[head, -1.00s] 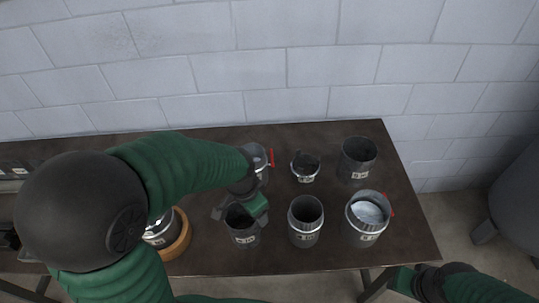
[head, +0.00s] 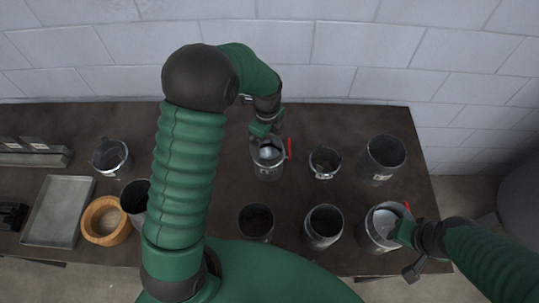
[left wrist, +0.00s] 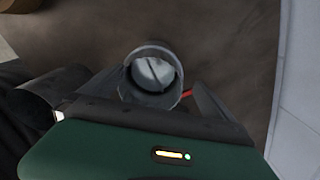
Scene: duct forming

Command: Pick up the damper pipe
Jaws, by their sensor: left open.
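Two grey damper pipes with a red handle and a round plate inside stand upright on the table. One damper pipe (head: 268,168) is at the back middle, the other damper pipe (head: 376,239) at the front right. My left gripper (head: 265,137) is open and empty, over the back one. In the left wrist view this damper pipe (left wrist: 153,72) shows between the spread fingers (left wrist: 153,98), with its red handle at the right. I cannot tell whether the fingers touch it. My right gripper (head: 408,252) is beside the front right damper pipe and partly covers it; its grip is unclear.
Plain pipes stand close by: a front middle pipe (head: 323,228), a dark pipe (head: 256,223), a small collar (head: 324,163) and a back right pipe (head: 384,158). A wooden ring (head: 105,221), a tray (head: 57,212) and a pot (head: 111,157) are at left. A block wall (head: 350,45) is behind.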

